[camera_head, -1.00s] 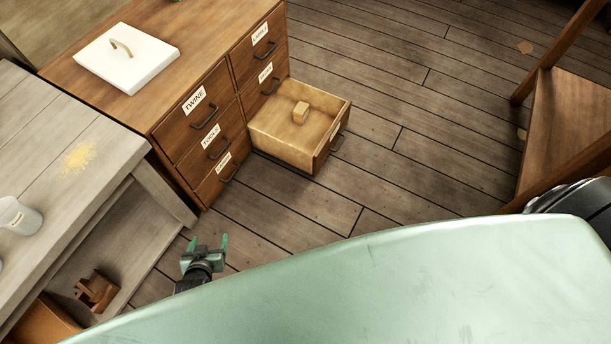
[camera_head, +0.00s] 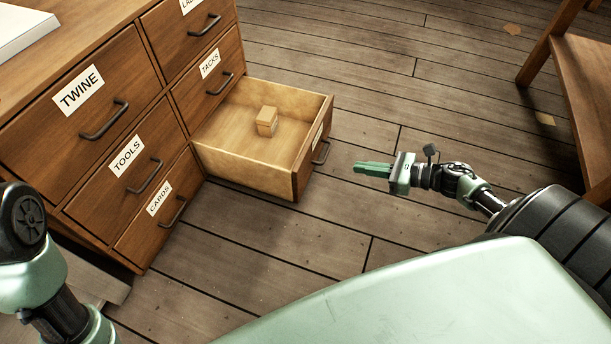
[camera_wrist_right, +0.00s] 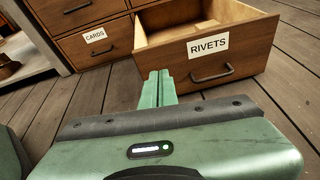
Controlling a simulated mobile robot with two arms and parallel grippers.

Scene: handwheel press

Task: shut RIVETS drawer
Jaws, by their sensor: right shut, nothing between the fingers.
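The RIVETS drawer (camera_head: 250,162) is the bottom right drawer of the wooden cabinet and stands pulled far out. A small wooden block (camera_head: 266,121) lies inside it. Its front, with a dark bar handle (camera_head: 321,152), also shows in the right wrist view with the RIVETS label (camera_wrist_right: 208,45). My right gripper (camera_head: 356,168) is shut and empty, to the right of the drawer front and apart from it in the head view. Its green fingers (camera_wrist_right: 158,84) point toward the drawer front in the right wrist view. My left arm shows at the lower left, but its gripper is out of view.
Bare plank floor (camera_head: 330,215) lies around the open drawer. A wooden stand (camera_head: 585,75) is at the upper right.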

